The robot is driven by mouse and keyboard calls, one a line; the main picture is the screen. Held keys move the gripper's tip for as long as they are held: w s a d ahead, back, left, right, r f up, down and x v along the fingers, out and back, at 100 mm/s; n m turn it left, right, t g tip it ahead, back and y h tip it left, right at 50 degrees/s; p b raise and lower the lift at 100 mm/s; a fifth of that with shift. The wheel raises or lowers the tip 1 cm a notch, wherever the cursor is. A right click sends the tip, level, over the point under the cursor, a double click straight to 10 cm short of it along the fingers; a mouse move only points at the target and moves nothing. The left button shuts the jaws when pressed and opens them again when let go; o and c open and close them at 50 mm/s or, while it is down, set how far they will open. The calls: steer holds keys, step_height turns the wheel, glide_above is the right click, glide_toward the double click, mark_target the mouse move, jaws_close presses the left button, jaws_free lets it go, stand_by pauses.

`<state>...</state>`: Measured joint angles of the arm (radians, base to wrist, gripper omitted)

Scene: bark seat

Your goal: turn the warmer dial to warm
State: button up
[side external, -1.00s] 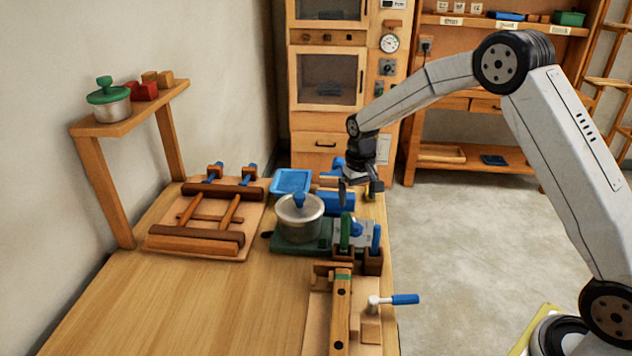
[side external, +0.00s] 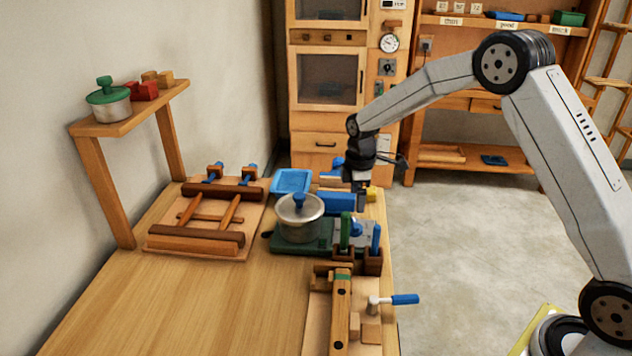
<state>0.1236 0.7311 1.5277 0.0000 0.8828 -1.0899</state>
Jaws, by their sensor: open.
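The warmer (side external: 318,247) is a green base on the bench with a lidded metal pot (side external: 299,222) on its left part. A grey panel at its right carries a blue dial (side external: 356,227), partly hidden behind upright green and blue handles. The dial's setting is too small to read. My gripper (side external: 362,206) points down just above and behind the dial. It is open with nothing visible between the fingers. I cannot tell whether it touches the dial.
A wooden holder (side external: 373,264) with the upright handles stands in front of the dial. A blue tray (side external: 291,181) and a blue block (side external: 337,202) lie behind the warmer. A wooden rack (side external: 205,247) is at left. The front-left bench is clear.

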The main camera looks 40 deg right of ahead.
mark_target(355, 222)
steer(key=shift+f, duration=0.1)
steer(key=shift+f, duration=3.8)
steer(key=shift+c, duration=0.2)
steer(key=c, duration=1.2)
steer(key=shift+c, duration=0.2)
